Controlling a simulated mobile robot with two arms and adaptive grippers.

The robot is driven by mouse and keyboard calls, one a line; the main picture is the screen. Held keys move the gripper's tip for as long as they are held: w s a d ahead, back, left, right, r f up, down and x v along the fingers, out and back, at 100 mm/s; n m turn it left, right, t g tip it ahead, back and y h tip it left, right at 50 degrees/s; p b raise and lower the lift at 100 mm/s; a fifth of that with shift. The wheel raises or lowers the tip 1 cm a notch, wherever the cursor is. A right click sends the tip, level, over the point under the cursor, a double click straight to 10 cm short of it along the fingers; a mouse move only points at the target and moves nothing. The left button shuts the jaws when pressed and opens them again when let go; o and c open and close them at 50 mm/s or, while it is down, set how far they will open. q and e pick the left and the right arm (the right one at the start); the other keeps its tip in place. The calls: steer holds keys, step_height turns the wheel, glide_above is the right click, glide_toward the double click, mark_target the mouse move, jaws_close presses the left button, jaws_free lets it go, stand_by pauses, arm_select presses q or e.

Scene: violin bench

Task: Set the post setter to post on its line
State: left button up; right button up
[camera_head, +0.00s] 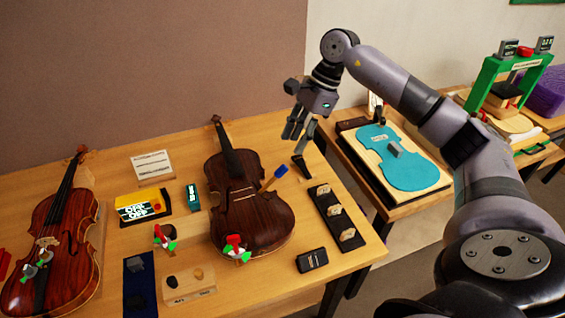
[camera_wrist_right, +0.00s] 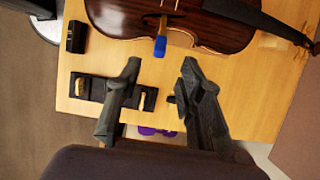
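The post setter, as I take it, is the tool with a blue end and a tan shaft (camera_head: 280,171). It leans out at the right side of the middle violin (camera_head: 222,172), and its blue end also shows in the wrist view (camera_wrist_right: 160,47). How far its shaft reaches into the violin is hidden. My right gripper (camera_head: 299,136) is above the table's far right part, higher than the violin and apart from the tool. In the wrist view its fingers (camera_wrist_right: 162,72) are spread with nothing between them. The post and its line cannot be made out. My left gripper is out of view.
A black strip with pale bridges (camera_head: 332,207) and a black box (camera_head: 312,260) lie right of the violin. A small black object (camera_head: 300,166) stands near the strip's far end. Another violin (camera_head: 73,255) lies left. A turquoise violin-shaped piece (camera_head: 408,166) lies on the right table.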

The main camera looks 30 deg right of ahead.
mark_target(282, 166)
steer(key=p+x, duration=0.2)
steer(key=x, duration=0.6)
steer(key=shift+w+a+f, duration=0.1)
steer(key=shift+a+f, duration=0.1)
steer(key=shift+f, duration=0.35)
steer(key=shift+a+f, duration=0.1)
jaws_close()
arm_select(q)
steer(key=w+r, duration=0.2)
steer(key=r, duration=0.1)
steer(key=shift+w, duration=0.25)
